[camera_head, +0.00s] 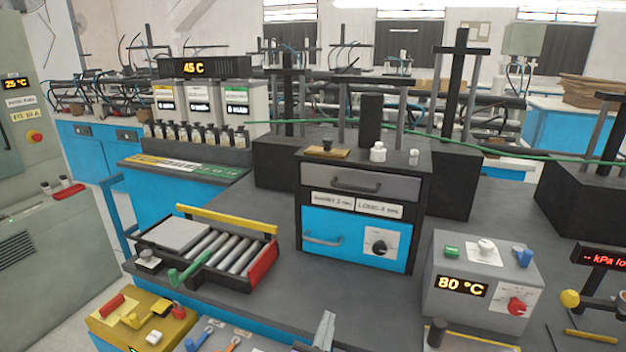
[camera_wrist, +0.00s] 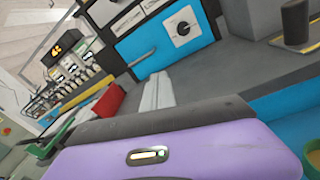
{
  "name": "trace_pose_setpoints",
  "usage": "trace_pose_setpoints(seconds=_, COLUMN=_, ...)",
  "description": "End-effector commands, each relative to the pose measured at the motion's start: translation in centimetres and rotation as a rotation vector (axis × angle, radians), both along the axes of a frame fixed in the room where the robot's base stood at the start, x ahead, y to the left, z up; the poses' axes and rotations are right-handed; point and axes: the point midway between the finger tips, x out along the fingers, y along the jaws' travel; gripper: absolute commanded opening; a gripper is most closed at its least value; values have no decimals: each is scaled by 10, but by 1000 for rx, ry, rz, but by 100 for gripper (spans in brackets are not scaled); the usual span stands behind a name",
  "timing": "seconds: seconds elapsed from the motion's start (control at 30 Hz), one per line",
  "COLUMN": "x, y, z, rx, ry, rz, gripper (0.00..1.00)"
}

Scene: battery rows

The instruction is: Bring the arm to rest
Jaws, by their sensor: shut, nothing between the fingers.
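My gripper (camera_wrist: 157,84) shows in the wrist view as two pale grey fingers lying side by side beyond a dark bar and my purple wrist housing. They are shut with nothing between them. In the head view, the pale fingers of my gripper (camera_head: 327,318) rise at the bottom edge, in front of the bench and below the drawer unit (camera_head: 357,258). I cannot tell how far the fingers are above the bench top.
A roller tray (camera_head: 262,271) with a red end is left of the drawer unit. A grey heater box (camera_head: 450,302) reading 80 °C stands right. A yellow control box (camera_head: 172,328) is front left. The grey bench (camera_head: 385,300) is bare between drawer unit and heater.

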Motion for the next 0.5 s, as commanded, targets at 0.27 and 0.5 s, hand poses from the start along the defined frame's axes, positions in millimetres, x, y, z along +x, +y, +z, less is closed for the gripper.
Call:
trace_pose_setpoints(seconds=0.27, x=-14, y=25, z=-3, rx=446, ry=-26, rz=142, gripper=0)
trace_pose_setpoints(seconds=0.5, x=-75, y=18, z=-31, rx=1052, ry=21, rz=247, gripper=0)
